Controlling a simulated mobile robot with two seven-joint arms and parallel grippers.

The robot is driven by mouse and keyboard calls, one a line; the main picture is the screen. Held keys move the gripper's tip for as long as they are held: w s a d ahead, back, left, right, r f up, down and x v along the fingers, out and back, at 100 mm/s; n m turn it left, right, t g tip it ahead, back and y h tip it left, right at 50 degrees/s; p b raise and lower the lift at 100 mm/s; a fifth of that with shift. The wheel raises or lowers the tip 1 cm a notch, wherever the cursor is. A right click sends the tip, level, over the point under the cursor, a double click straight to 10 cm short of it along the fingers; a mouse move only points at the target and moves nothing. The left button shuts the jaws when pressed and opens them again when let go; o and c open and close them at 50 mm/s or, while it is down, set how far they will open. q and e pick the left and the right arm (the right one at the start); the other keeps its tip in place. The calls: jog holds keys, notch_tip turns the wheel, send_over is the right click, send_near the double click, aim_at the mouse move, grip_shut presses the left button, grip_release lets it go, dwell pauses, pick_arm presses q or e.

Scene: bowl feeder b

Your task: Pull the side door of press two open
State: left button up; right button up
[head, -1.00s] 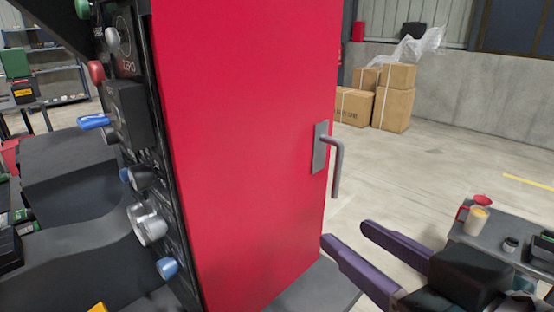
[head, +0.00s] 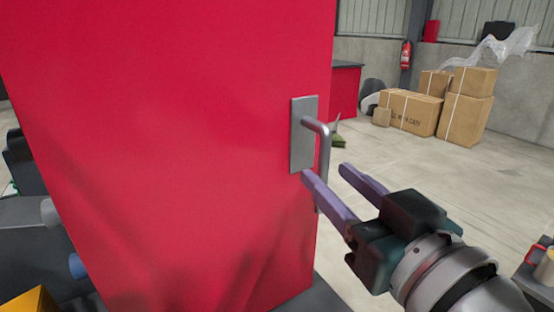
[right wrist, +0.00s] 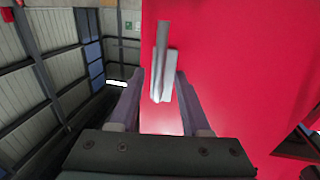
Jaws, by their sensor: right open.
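The red side door (head: 180,120) of the press fills the left and middle of the head view and looks shut. Its grey handle (head: 324,150) is a bent bar on a flat plate (head: 303,135) near the door's right edge. My right gripper (head: 327,172) is open, with one purple finger on each side of the bar's lower part in the head view. In the right wrist view, the handle (right wrist: 161,60) shows between and ahead of the two open fingers (right wrist: 160,82). Contact cannot be told. My left gripper is out of view.
Cardboard boxes (head: 465,120) stand by the far wall, with a fire extinguisher (head: 406,55) behind. Open concrete floor (head: 400,165) lies right of the door. A small table edge with a cup (head: 546,268) shows at lower right.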

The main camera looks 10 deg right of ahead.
aim_at(326, 172)
jog(key=shift+w+a, duration=0.2)
jog(key=shift+w, duration=1.45)
grip_shut()
